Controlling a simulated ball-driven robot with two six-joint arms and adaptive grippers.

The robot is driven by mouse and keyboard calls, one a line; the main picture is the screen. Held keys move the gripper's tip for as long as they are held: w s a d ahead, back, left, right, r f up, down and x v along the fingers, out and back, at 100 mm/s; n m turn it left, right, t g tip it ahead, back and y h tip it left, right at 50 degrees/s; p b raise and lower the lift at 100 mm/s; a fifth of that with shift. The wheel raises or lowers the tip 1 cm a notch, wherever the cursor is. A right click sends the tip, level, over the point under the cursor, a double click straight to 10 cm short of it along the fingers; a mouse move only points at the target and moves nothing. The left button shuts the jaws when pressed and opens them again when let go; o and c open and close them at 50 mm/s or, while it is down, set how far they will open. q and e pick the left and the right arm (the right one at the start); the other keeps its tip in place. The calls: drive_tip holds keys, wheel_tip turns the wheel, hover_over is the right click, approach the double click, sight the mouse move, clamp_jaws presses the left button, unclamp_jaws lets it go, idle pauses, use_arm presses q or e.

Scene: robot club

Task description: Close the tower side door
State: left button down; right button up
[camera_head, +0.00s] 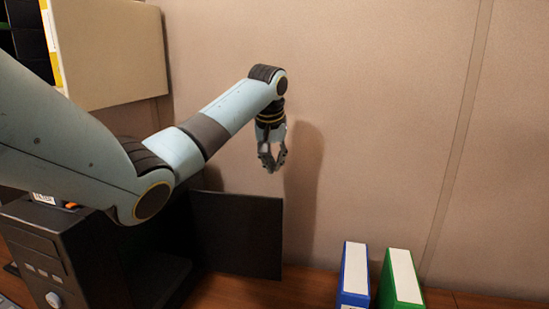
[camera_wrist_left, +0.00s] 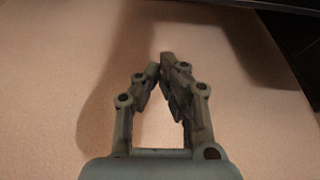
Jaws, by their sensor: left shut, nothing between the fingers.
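The black computer tower (camera_head: 75,255) stands at the lower left in the head view, partly hidden by my left arm. Its side door (camera_head: 238,233) is a flat black panel that stands open, swung out to the right. My left gripper (camera_head: 270,168) hangs fingers down above the door's right part, near the wall, shut and empty. In the left wrist view the gripper's fingertips (camera_wrist_left: 162,62) meet in front of the beige wall. A dark edge (camera_wrist_left: 295,35) at the top right there may be the door. My right gripper is not in view.
A blue binder (camera_head: 355,275) and a green binder (camera_head: 401,278) stand on the wooden desk (camera_head: 235,293) to the right of the door. A beige wall (camera_head: 385,120) is close behind. A wall cabinet (camera_head: 110,55) hangs at the upper left.

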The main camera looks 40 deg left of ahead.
use_arm(q)
drive_tip(key=f+p, duration=0.1)
drive_tip(key=f, duration=0.3)
drive_tip(key=f+p, duration=0.1)
drive_tip(key=f, duration=0.1)
drive_tip(key=shift+s+d+p, duration=0.2)
drive_tip(key=shift+s+p, duration=0.1)
drive_tip(key=shift+s+d+f, duration=0.1)
drive_tip(key=shift+s+d, duration=0.15)
drive_tip(key=shift+s, duration=0.15)
drive_tip(key=shift+f, duration=0.1)
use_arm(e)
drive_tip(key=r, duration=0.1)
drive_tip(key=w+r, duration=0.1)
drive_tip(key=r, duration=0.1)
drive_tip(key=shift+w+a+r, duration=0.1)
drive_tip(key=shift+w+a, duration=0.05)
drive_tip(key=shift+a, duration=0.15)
